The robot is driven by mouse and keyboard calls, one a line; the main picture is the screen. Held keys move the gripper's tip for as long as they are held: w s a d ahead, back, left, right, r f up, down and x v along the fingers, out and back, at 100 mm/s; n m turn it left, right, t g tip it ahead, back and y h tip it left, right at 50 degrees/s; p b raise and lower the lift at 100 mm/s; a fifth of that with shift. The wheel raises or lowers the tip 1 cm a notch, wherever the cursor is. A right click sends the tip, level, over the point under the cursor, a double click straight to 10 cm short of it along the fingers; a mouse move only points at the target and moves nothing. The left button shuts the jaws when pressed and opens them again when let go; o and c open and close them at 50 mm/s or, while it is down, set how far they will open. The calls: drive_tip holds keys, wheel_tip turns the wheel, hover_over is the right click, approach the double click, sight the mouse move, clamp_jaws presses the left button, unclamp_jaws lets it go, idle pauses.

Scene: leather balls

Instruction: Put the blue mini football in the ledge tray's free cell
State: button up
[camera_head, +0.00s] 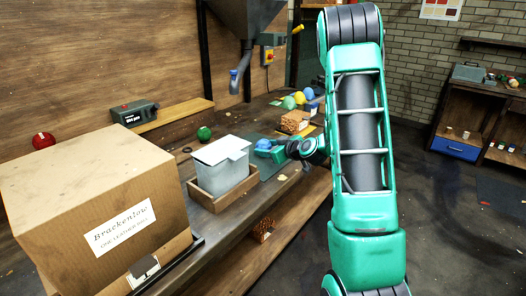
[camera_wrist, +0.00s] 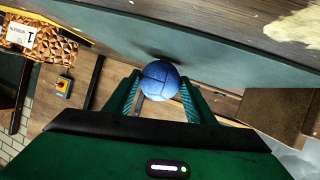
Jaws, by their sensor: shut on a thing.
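The blue mini football (camera_head: 263,145) is between the fingers of my gripper (camera_head: 272,152), beside the grey lidded bin on the bench. In the wrist view the blue ball (camera_wrist: 159,80) sits between the two green fingertips (camera_wrist: 160,92), which are shut on it. It is at or just above the grey-green mat (camera_wrist: 215,50); I cannot tell whether it touches. I cannot make out the ledge tray or its free cell for certain; green, yellow and blue balls (camera_head: 299,98) stand farther back along the bench.
A large cardboard box (camera_head: 85,195) fills the near left. A grey bin (camera_head: 221,168) stands in a wooden tray (camera_head: 207,199). A green ball (camera_head: 204,133) and a red ball (camera_head: 43,140) lie behind. A perforated brown block (camera_head: 294,122) stands beyond my gripper.

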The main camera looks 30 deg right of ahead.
drive_tip(key=shift+f, duration=0.15)
drive_tip(key=o, duration=1.1)
